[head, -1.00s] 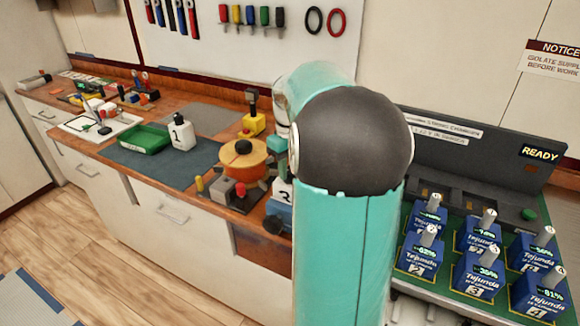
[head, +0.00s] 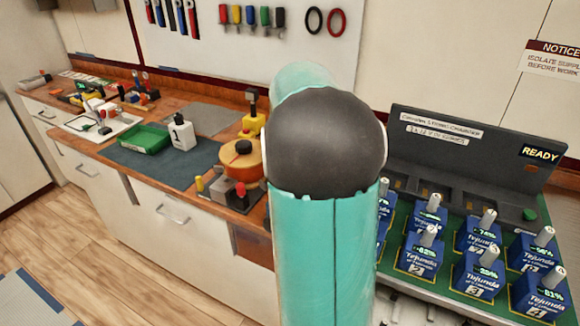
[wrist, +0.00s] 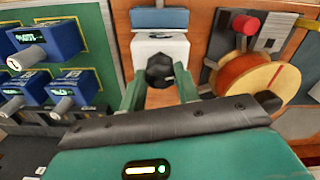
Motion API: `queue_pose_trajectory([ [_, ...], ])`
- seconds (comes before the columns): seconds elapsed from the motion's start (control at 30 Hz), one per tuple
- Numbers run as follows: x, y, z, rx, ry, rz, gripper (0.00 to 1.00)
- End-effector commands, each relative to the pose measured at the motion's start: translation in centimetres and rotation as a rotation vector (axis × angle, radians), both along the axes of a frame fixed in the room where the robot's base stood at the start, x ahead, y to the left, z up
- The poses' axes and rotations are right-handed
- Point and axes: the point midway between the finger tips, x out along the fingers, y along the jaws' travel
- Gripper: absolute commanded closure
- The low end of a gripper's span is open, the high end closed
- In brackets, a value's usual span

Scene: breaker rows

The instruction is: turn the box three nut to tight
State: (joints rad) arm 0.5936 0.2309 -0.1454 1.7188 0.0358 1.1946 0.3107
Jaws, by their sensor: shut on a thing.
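In the wrist view, the box (wrist: 176,44) has a white face and a blue part (wrist: 160,18) beyond it. Its dark, faceted nut (wrist: 160,70) sits at the front of the white face. My gripper (wrist: 159,82) has its two green fingers on either side of the nut, shut on it. No number or tight mark is readable on the box here. In the head view my teal arm hides the box, the nut and my gripper.
Blue units with grey levers (head: 472,275) stand on a green panel at right. An orange spool (head: 241,158) and a red-knobbed block (head: 236,192) sit close by on the wooden bench.

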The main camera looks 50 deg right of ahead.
Motion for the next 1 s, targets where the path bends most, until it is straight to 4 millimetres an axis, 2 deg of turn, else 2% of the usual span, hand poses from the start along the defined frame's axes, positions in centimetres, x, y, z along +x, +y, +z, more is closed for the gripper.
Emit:
queue_pose_trajectory([
  [0.6, 0.03, -0.06, 0.08, -0.002, -0.002, -0.581, 0.91],
  [1.0, -0.01, -0.11, 0.07, -0.002, -0.002, -0.852, 0.91],
])
